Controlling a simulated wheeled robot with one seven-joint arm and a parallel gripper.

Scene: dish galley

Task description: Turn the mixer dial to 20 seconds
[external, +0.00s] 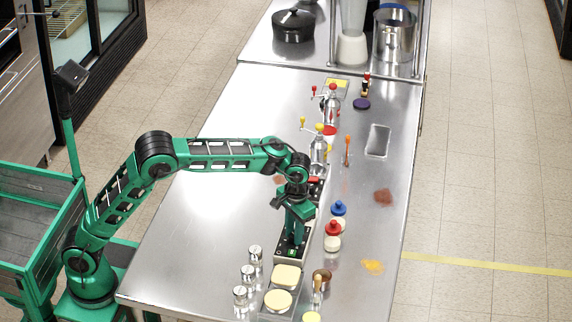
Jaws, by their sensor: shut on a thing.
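My gripper (294,246) points down over a grey mixer panel (282,257) on the steel counter. A small green display (292,253) shows on the panel just below the gripper. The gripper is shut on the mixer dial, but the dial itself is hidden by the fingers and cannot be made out. The dial's setting and the display's digits are too small to read. Beyond my wrist, the far end of the panel shows a red part (314,181).
Blue-capped (338,214) and red-capped (333,235) jars stand close on the right. Metal dispensers (319,149) stand behind. The counter's left part (190,240) is clear.

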